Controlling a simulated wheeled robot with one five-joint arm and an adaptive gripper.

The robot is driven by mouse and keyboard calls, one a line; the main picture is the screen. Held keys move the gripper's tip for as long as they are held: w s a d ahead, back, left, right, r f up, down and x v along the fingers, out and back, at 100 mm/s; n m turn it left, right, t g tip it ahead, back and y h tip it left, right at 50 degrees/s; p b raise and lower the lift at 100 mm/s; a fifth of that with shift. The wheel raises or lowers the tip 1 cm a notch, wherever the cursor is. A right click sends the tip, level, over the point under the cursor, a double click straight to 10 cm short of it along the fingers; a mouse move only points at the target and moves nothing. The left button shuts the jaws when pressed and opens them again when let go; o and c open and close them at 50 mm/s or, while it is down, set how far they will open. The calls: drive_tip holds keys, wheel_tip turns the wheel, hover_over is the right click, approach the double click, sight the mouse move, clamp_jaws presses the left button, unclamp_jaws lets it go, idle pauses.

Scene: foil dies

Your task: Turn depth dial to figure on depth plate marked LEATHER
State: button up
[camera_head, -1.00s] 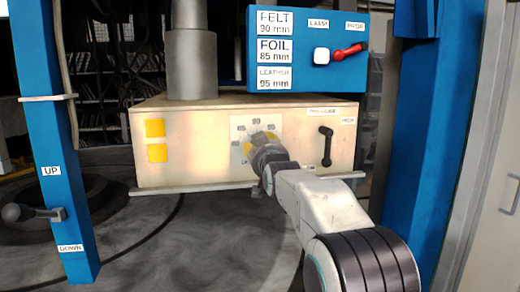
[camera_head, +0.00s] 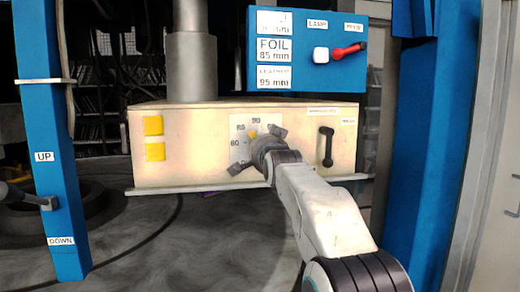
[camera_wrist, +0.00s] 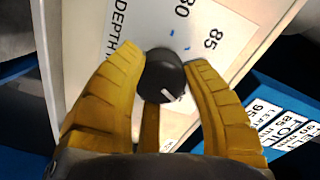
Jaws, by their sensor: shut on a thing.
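The depth dial (camera_wrist: 164,78) is a round black knob with a white pointer line, seen in the wrist view. My gripper (camera_wrist: 168,82) is shut on it, one yellow finger on each side. The pointer line is towards the lower right there. The white scale (camera_wrist: 205,20) shows 80 and 85 beside the knob; my right finger hides further figures. In the head view the scale (camera_head: 241,150) shows 80, 85 and 90, and my gripper (camera_head: 255,140) covers the dial. The depth plate marked LEATHER (camera_head: 273,78) reads 95 mm.
The dial is on the front of a cream box (camera_head: 190,165). A black handle (camera_head: 326,146) stands right of it. Above are the FOIL plate (camera_head: 274,49), a white lamp button (camera_head: 320,54) and a red lever (camera_head: 348,51). Blue posts (camera_head: 60,200) flank the box.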

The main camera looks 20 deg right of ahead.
drive_tip(key=shift+r+m+b, duration=0.15)
drive_tip(key=shift+m+b, duration=0.05)
drive_tip(key=shift+m, duration=0.6)
drive_tip(key=shift+r+m+b, duration=0.15)
drive_tip(key=shift+m, duration=0.95)
drive_tip(key=o, duration=1.2)
drive_tip(key=shift+f, duration=0.25)
drive_tip(key=shift+v, duration=6)
